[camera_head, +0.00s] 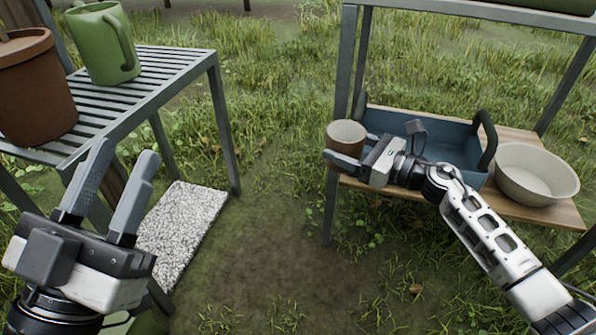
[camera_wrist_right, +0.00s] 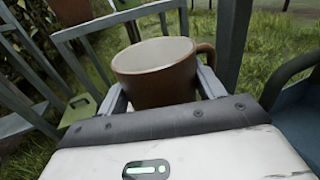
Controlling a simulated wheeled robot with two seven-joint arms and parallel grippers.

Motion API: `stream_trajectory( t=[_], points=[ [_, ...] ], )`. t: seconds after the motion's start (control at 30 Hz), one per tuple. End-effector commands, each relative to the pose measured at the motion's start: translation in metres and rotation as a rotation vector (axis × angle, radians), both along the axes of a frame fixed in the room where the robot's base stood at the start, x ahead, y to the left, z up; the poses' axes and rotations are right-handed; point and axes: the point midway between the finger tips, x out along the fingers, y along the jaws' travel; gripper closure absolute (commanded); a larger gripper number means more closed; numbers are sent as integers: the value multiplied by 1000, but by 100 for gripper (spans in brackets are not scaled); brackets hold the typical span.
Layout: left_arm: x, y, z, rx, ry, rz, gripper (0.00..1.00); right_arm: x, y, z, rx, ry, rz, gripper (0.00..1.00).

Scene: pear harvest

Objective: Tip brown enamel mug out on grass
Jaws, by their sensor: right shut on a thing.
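The brown enamel mug (camera_head: 346,137) is upright at the left end of the shelf on the right, in front of the blue tray. It also shows in the right wrist view (camera_wrist_right: 155,82), with its cream inside and its handle to the right. My right gripper (camera_head: 345,160) is shut on the mug, one finger on each side. Whether the mug's base touches the shelf is hidden. My left gripper (camera_head: 125,180) is open and empty at the lower left, in front of the slatted table. Grass (camera_head: 270,130) covers the ground between the two stands.
A blue tray (camera_head: 440,140) and a cream bowl (camera_head: 537,174) stand on the wooden shelf (camera_head: 500,205). A metal post rises beside the mug. A green mug (camera_head: 103,45) and terracotta pot (camera_head: 35,90) are on the slatted table (camera_head: 150,75). A speckled slab (camera_head: 182,228) lies on the ground.

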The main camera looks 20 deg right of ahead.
Motion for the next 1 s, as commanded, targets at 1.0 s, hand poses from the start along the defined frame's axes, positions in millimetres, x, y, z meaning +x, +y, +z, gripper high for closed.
stream_trajectory(
  t=[1.0],
  points=[
    [-5,-5,-70,-151,654,-69,64,-13,28,23,-364,-175,-2,66]
  ],
)
